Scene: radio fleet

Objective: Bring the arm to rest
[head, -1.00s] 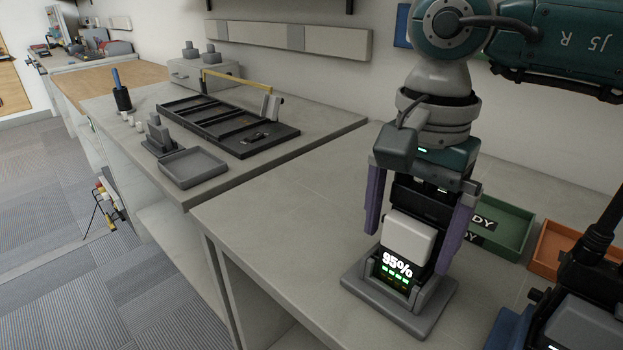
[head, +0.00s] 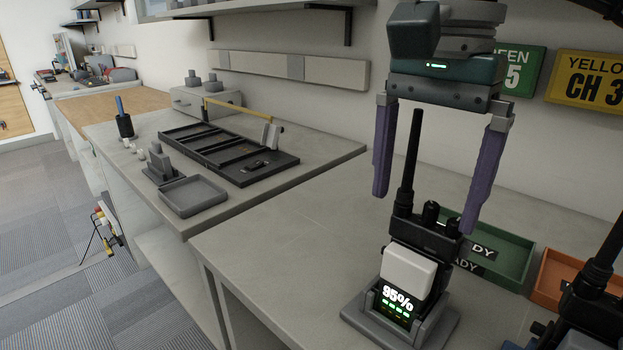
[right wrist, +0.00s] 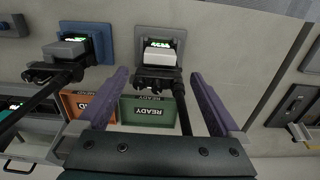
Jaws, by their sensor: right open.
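My right gripper (head: 430,195) is open, with two purple fingers pointing down above a black radio. The radio (head: 425,238) stands upright in a grey charger (head: 405,325) whose display reads 95%. Its antenna reaches up between the fingers, and the fingertips are apart from its body. In the right wrist view the radio (right wrist: 158,83) shows between and beyond the two fingers (right wrist: 160,85). My left gripper is not in view.
A green READY tray (head: 505,255) and an orange tray (head: 550,280) stand behind the radio. Another radio (head: 592,290) is at the right edge. A black compartment tray (head: 225,155) and a small grey tray (head: 193,196) lie on the left bench. The counter left of the charger is clear.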

